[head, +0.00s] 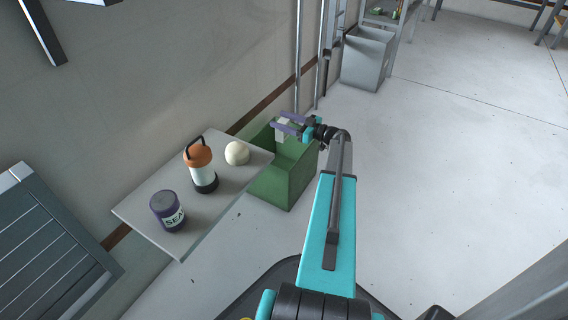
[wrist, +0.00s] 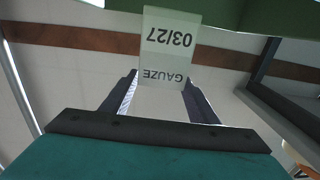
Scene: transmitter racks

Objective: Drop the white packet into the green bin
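The white packet (wrist: 168,48) is in my gripper (wrist: 161,82), its label reading GAUZE 03/27 upside down in the wrist view. The fingers touch it on both sides. In the head view the packet (head: 282,130) shows pale between the purple fingers of my gripper (head: 286,123). The green bin (head: 283,186) stands open beside the table's right end. My gripper holds the packet above the bin's far part. A green edge of the bin (wrist: 250,16) shows at the top of the wrist view.
A grey table (head: 225,205) left of the bin holds a dark SEA-labelled jar (head: 167,211), an orange-topped lantern (head: 201,168) and a cream ball (head: 237,153). A grey bin (head: 367,60) stands farther back. The wall is close behind; the floor at right is clear.

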